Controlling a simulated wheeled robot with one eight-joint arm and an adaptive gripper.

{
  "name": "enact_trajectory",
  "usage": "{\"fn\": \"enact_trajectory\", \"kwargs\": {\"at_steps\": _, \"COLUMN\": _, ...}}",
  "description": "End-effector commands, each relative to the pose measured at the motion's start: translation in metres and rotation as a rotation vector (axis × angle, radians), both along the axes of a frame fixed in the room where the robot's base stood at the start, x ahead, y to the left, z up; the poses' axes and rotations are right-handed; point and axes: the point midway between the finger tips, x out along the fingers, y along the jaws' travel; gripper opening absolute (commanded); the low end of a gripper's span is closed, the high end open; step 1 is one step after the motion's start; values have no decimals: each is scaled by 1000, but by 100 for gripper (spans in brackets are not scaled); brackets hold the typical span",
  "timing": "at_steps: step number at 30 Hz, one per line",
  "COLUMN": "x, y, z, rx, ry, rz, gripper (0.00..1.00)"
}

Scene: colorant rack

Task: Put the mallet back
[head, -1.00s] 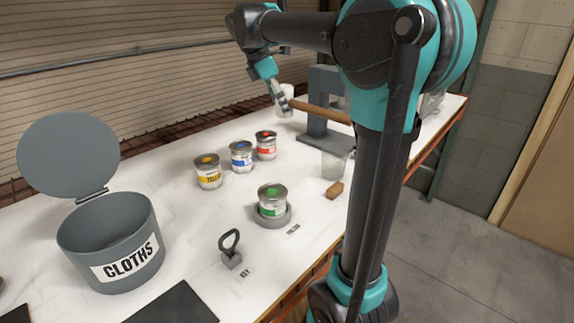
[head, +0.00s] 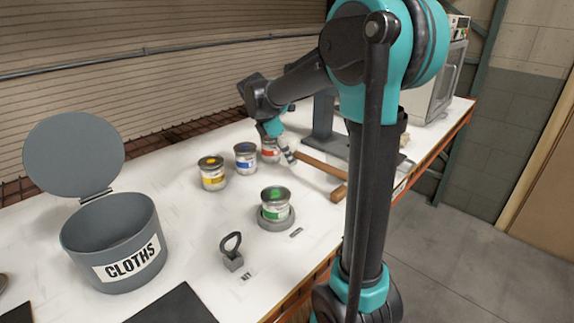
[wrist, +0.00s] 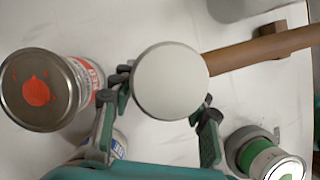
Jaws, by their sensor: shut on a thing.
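The mallet has a white round head (wrist: 170,80) and a brown wooden handle (head: 322,164). My gripper (head: 286,152) is shut on the mallet's head, with a finger on either side of it in the wrist view (wrist: 163,100). The handle points right, out of the wrist view. The mallet is held low over the white bench (head: 210,262), close to the red-labelled can; I cannot tell its exact height. A small brown wooden block (head: 340,193) lies on the bench by the handle's end and also shows behind the handle in the wrist view (wrist: 271,38).
The red can (wrist: 40,90) is close left of my gripper; blue (head: 246,158) and yellow (head: 212,173) cans stand beside it. A green can (head: 275,203) sits in a grey ring. A key-like tool (head: 232,250) and cloths bin (head: 113,245) are nearer.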

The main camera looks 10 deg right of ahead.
Motion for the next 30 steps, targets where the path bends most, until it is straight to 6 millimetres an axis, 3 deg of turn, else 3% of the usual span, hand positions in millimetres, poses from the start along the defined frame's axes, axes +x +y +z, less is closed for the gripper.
{"fn": "enact_trajectory", "kwargs": {"at_steps": 8, "x": 0, "y": 0, "z": -33, "rx": 0, "ry": 0, "rz": 0, "gripper": 0}}
{"fn": "enact_trajectory", "kwargs": {"at_steps": 20, "x": 0, "y": 0, "z": -38, "rx": 0, "ry": 0, "rz": 0, "gripper": 0}}
{"fn": "enact_trajectory", "kwargs": {"at_steps": 21, "x": 0, "y": 0, "z": -38, "rx": 0, "ry": 0, "rz": 0, "gripper": 49}}
{"fn": "enact_trajectory", "kwargs": {"at_steps": 25, "x": 0, "y": 0, "z": -38, "rx": 0, "ry": 0, "rz": 0, "gripper": 65}}
{"fn": "enact_trajectory", "kwargs": {"at_steps": 30, "x": 0, "y": 0, "z": -38, "rx": 0, "ry": 0, "rz": 0, "gripper": 66}}
